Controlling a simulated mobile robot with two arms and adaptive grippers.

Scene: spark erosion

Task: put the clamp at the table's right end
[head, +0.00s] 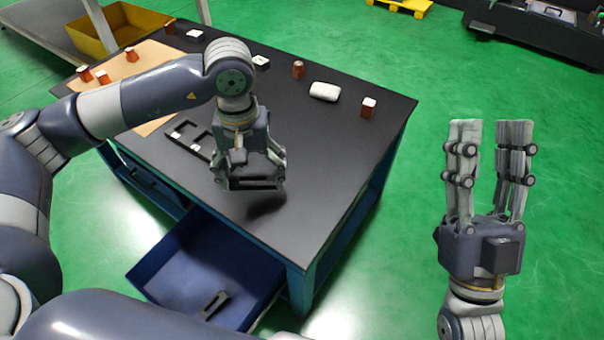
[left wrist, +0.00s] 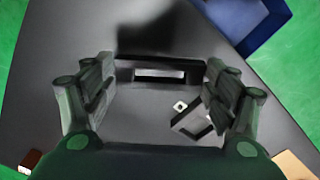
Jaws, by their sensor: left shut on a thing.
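The clamp (head: 254,185) is a dark, flat bar-shaped piece with a slot. My left gripper (head: 252,179) is shut on it and holds it above the dark tabletop, near the table's front side; a shadow lies below. In the left wrist view the clamp (left wrist: 160,73) spans between the two fingertips, with its pale slot visible. The table (head: 335,180) has a black top and blue legs; its right end is bare near the front corner. My right gripper (head: 490,125) is open and empty, over the green floor to the right of the table.
A black frame (head: 188,149) lies left of my left gripper. An open blue drawer (head: 175,265) juts out in front, with a dark piece (head: 214,303) inside. A white rounded block (head: 324,91) and red-brown blocks (head: 368,107) stand toward the back. A tan board (head: 150,56) lies left.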

